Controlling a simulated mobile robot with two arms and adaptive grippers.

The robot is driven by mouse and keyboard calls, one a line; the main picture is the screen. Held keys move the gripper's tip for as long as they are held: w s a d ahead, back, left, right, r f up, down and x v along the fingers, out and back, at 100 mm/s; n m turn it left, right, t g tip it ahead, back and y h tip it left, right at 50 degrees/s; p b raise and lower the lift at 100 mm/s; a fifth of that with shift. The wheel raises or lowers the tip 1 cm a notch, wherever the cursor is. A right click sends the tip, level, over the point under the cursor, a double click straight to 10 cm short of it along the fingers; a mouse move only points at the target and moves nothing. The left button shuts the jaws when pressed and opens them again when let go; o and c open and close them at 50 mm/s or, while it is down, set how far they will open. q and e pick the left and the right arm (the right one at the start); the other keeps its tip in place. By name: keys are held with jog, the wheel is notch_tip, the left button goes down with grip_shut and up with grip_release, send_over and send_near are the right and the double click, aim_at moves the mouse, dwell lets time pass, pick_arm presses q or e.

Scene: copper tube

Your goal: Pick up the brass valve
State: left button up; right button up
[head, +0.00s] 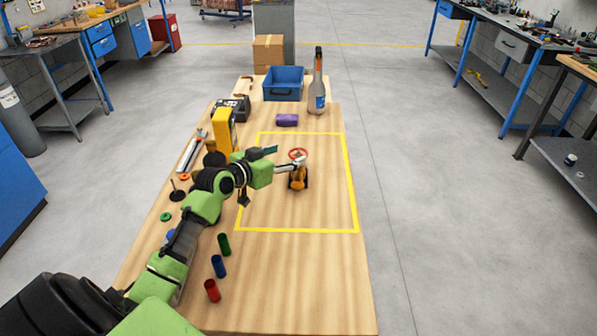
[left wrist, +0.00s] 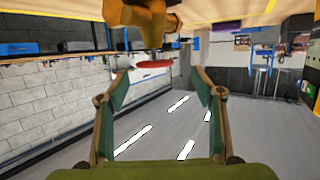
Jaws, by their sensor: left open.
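The brass valve (head: 298,178), with a red round handwheel on top, stands upright on the wooden table inside the yellow taped rectangle. My left gripper (head: 264,168) is open and empty, just left of the valve and apart from it. In the left wrist view, the valve's brass body (left wrist: 148,18) shows at the top edge, partly cut off, with its red handwheel below it. The two fingers of the left gripper (left wrist: 164,80) are spread wide there, with the handwheel seen between their tips. My right gripper is not in view.
Red, blue and green cylinders (head: 218,266) stand near the table's front left. A yellow device (head: 224,130) stands at the left edge. The taped area right of the valve is clear.

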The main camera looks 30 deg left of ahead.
aim_at(298, 152)
pick_arm(q)
jog(key=shift+d+f+p+x, duration=0.1)
jog(key=shift+d+p+x, duration=0.1)
jog(key=shift+x, duration=0.8)
jog(key=shift+d+f+p+x, duration=0.1)
jog(key=shift+p+x, duration=0.15)
jog(key=shift+x, duration=0.7)
jog(key=shift+d+f+p+x, duration=0.1)
jog(key=shift+p+x, duration=0.1)
jog(key=shift+x, duration=0.8)
jog(key=shift+s, duration=0.15)
grip_shut()
jog(key=shift+a+r, duration=0.1)
jog(key=shift+r, duration=0.15)
